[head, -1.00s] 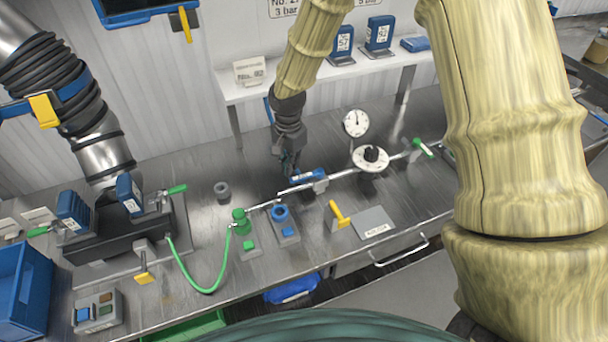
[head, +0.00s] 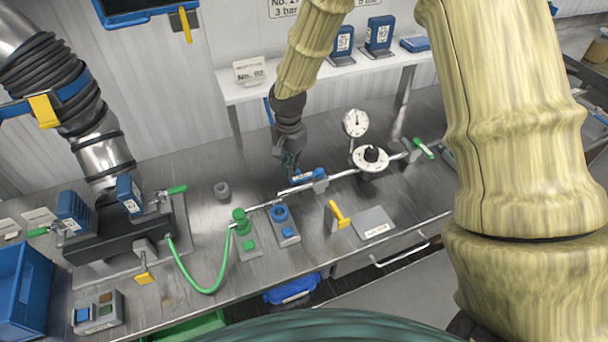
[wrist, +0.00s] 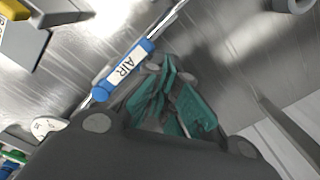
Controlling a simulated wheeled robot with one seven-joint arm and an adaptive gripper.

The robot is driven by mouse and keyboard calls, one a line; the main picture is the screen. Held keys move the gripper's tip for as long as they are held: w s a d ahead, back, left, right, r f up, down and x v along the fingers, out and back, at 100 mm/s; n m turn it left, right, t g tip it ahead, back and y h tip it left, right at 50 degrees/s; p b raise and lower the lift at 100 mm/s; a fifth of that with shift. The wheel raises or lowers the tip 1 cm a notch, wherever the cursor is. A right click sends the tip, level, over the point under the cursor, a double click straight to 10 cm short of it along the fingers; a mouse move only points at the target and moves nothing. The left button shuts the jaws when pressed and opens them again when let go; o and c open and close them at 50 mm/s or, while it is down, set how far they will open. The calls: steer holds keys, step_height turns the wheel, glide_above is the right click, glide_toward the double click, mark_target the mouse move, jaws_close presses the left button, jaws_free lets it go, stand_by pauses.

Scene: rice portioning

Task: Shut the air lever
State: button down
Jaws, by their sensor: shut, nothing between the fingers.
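The air lever is a blue handle with a white AIR label (wrist: 125,70). It lies lengthwise along the metal pipe and also shows in the head view (head: 310,176). My gripper (wrist: 165,88) has its teal fingers shut and empty. They are close beside one end of the blue handle in the wrist view; I cannot tell whether they touch it. In the head view my gripper (head: 288,172) is just left of the handle, above the bench, and partly hides that area.
A round white dial (head: 371,158) and a gauge (head: 355,123) stand on the pipe to the right. A yellow handle (head: 339,213) and a blue ring fitting (head: 281,214) stand in front. A grey cup (head: 222,190) stands left. A green hose (head: 205,289) hangs at the bench front.

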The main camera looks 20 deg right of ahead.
steer(key=shift+s, duration=1.1)
steer(key=shift+s+d, duration=0.15)
steer(key=shift+s, duration=0.95)
steer(key=shift+s+d, duration=0.2)
steer(key=shift+s, duration=0.3)
steer(key=shift+s+d, duration=0.15)
steer(key=shift+s, duration=0.35)
steer(key=shift+s+d+f+p, duration=0.1)
steer(key=shift+s+d+p, duration=0.05)
steer(key=shift+s+d, duration=0.3)
steer(key=shift+s+d+p, duration=0.15)
steer(key=shift+s+d, duration=0.05)
steer(key=shift+s, duration=0.3)
